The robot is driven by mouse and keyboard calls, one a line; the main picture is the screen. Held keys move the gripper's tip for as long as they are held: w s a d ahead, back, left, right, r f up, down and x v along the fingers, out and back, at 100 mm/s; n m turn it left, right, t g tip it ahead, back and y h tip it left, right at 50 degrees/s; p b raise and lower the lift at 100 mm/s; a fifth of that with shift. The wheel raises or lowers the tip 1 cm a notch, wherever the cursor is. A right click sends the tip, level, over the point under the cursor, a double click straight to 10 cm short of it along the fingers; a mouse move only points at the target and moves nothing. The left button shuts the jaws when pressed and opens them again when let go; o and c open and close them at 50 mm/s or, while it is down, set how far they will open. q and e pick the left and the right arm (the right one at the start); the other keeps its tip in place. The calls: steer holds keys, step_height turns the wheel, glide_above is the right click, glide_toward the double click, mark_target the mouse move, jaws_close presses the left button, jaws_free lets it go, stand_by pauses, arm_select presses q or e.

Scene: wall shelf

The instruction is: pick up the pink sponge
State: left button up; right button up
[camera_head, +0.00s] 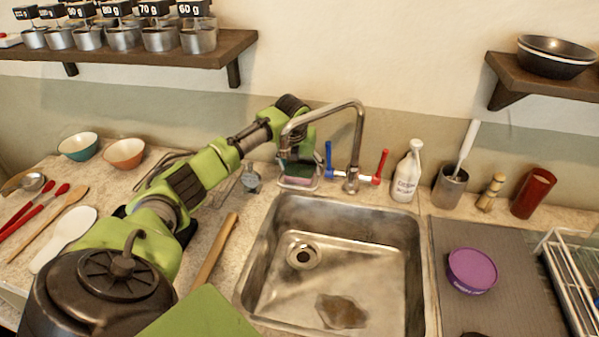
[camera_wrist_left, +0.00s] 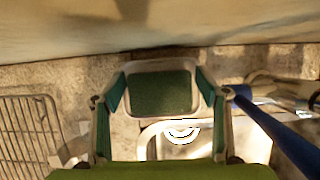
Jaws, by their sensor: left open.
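The pink sponge (camera_head: 298,172) sits in a small light dish (camera_head: 299,186) behind the sink, left of the faucet. In the head view its upper part looks dark green and a pink band shows below. In the left wrist view the sponge's green top (camera_wrist_left: 160,92) lies inside the pale rim of the dish. My left gripper (camera_head: 296,158) is above the sponge, partly hidden by the faucet spout. In the wrist view its two fingers (camera_wrist_left: 161,80) stand apart, one on each side of the sponge; I cannot tell whether they touch it. My right gripper is not in view.
The faucet (camera_head: 352,150), with blue and red handles, arches close beside my left gripper. The sink (camera_head: 340,255) lies in front. A soap bottle (camera_head: 406,175) stands to the right. Bowls (camera_head: 124,153) and utensils lie left. A wooden shelf (camera_head: 150,55) hangs above.

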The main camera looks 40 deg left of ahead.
mark_target(288, 168)
arm_select(q)
steer(key=shift+w+a+f, duration=0.1)
steer(key=shift+w+f, duration=0.05)
steer(key=shift+f, duration=0.2)
steer(key=c, duration=0.5)
steer(key=shift+o, duration=0.2)
steer(key=shift+r, duration=0.15)
steer(key=shift+r, duration=0.2)
steer(key=shift+s+a+r+b, duration=0.1)
steer(key=shift+s+r+b, duration=0.1)
steer(key=shift+b, duration=0.25)
steer(key=s+a, duration=0.1)
steer(key=s+a+b, duration=0.1)
steer(key=s, duration=0.1)
steer(key=shift+s+a, duration=0.2)
step_height(288, 168, up, 14)
steer(key=shift+w+d+b, duration=0.2)
steer(key=shift+d+b, duration=0.05)
steer(key=shift+b, duration=0.1)
